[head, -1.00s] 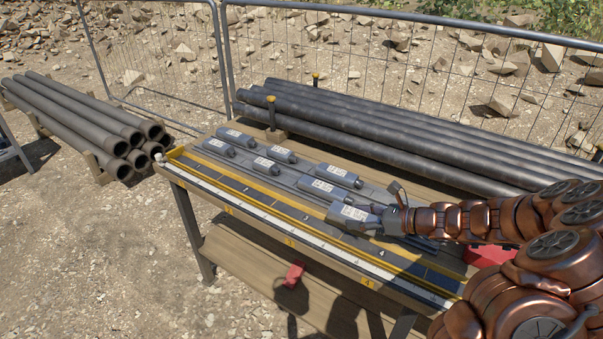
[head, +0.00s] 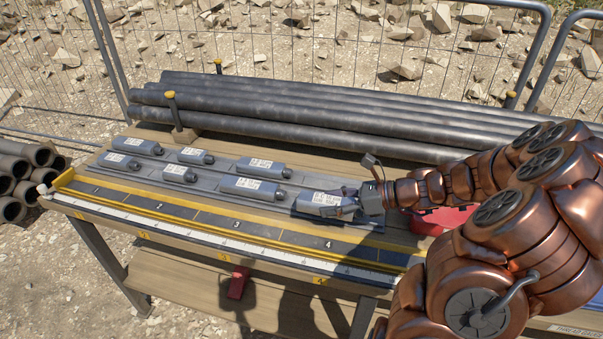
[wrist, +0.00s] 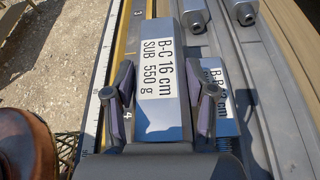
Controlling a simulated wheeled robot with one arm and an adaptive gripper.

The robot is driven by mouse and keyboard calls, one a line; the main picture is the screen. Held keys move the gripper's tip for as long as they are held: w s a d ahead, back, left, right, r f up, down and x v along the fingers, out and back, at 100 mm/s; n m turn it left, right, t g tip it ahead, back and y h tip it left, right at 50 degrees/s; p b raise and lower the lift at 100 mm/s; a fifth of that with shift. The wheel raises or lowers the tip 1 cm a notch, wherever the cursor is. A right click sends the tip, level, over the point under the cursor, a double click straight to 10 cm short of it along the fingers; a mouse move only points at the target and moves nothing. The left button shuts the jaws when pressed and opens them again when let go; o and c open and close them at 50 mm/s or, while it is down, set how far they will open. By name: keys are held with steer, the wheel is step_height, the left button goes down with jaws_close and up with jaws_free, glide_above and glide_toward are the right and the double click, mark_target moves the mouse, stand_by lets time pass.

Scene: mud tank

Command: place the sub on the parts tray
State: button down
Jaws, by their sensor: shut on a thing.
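My gripper (head: 362,199) is shut on a grey sub (head: 322,203) with a white label. In the wrist view the sub (wrist: 166,70) reads "B-C 16 cm SUB 550 g" and sits between the two fingers (wrist: 166,98). The sub lies flat, over the right part of the grey parts tray (head: 208,184). I cannot tell whether it touches the tray. Several other labelled subs, such as one just left of the held sub (head: 254,188), lie on the tray in two rows. Another label (wrist: 222,98) shows partly hidden beside the right finger.
A yellow-edged measuring strip (head: 235,228) with numbers runs along the bench front. Long dark pipes (head: 300,120) lie behind the tray, before a mesh fence. A red object (head: 430,221) is behind my arm; another (head: 238,282) is on the lower shelf. More pipes (head: 25,180) are stacked at left.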

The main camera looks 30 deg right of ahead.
steer(key=p, duration=0.3)
glide_above(345, 187)
steer(key=shift+a+f, duration=0.1)
steer(key=shift+f, duration=2.4)
steer(key=shift+c, duration=1.9)
jaws_free()
steer(key=shift+f, duration=0.1)
